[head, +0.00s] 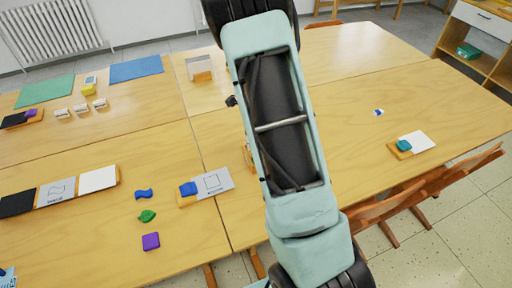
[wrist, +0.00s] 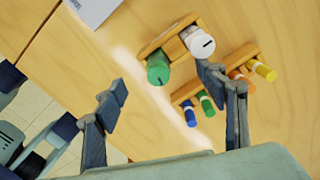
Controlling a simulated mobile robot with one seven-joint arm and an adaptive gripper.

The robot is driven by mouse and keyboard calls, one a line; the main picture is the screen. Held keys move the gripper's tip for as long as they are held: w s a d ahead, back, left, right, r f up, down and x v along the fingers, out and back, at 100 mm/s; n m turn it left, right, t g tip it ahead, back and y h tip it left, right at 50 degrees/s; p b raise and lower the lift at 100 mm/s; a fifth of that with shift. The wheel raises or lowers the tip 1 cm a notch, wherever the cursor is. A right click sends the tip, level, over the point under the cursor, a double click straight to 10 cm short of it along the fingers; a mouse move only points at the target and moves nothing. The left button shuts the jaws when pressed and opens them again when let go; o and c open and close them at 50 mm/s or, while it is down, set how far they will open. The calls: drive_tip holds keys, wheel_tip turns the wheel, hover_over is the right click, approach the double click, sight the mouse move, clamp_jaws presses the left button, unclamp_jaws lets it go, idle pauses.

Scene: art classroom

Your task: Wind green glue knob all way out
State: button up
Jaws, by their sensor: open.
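A green, round glue piece (wrist: 158,68) lies in a small wooden holder (wrist: 150,47) in the wrist view, one round end facing me. A white round piece (wrist: 198,42) with a dark line on its end sits beside it in the same holder. My gripper (wrist: 168,88) is open and empty, one finger at the left and one at the right. The green piece lies beyond the gap between the fingertips and is apart from them. The right fingertip overlaps the view just below the white piece. In the head view my arm hides the gripper and most of the holder.
A second wooden holder (wrist: 186,97) carries several coloured sticks, including blue, green, orange and yellow, close to the right finger. In the head view a blue block (head: 188,189) and a grey card (head: 216,182) lie left of my arm. The table (head: 360,80) is mostly clear at the right.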

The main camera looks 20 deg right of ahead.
idle(0.3)
drive_tip(key=shift+f+n+b, duration=0.15)
drive_tip(key=shift+n+b, duration=0.35)
drive_tip(key=shift+n, duration=0.7)
drive_tip(key=n+b, duration=0.1)
drive_tip(key=n, duration=0.3)
drive_tip(key=n+b, duration=0.1)
drive_tip(key=n, duration=0.4)
drive_tip(key=shift+w+a, duration=0.15)
drive_tip(key=shift+a, duration=0.8)
drive_tip(key=c, duration=1.5)
